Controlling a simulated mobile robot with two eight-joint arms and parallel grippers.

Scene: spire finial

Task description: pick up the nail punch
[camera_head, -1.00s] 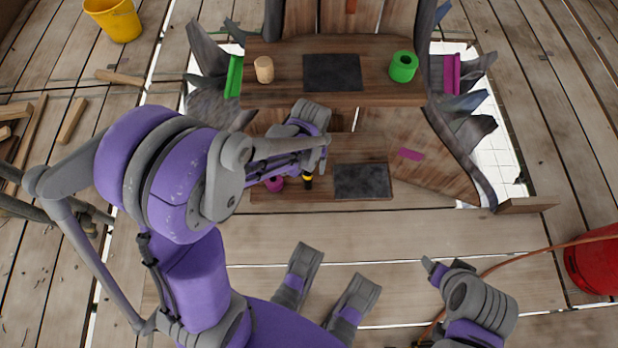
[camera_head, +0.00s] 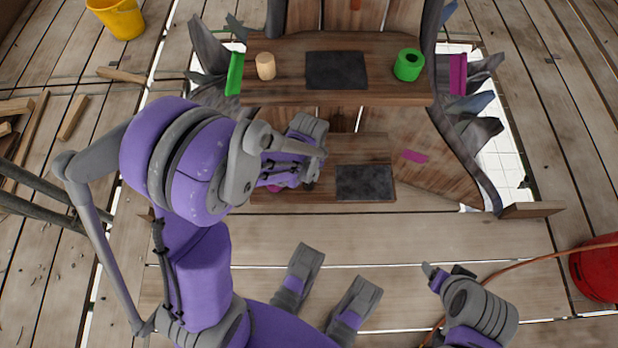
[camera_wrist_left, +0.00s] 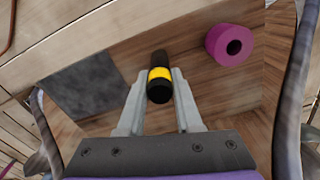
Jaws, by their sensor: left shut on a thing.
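The nail punch (camera_wrist_left: 160,80), a black cylinder with a yellow band, stands between the fingers of my left gripper (camera_wrist_left: 160,100) in the left wrist view. The fingers are shut on it, one on each side. In the head view my left gripper (camera_head: 309,184) is at the lower shelf, and its wrist and fingers hide most of the punch. My right gripper (camera_head: 446,272) is low at the right, away from the shelves; its finger gap is not clear.
A magenta ring-shaped piece (camera_wrist_left: 230,44) stands beside the punch on the lower shelf, near a dark square pad (camera_head: 365,183). The upper shelf (camera_head: 285,97) above holds a tan cylinder (camera_head: 266,66) and a green ring-shaped piece (camera_head: 408,65). Jagged dark side pieces flank the shelves.

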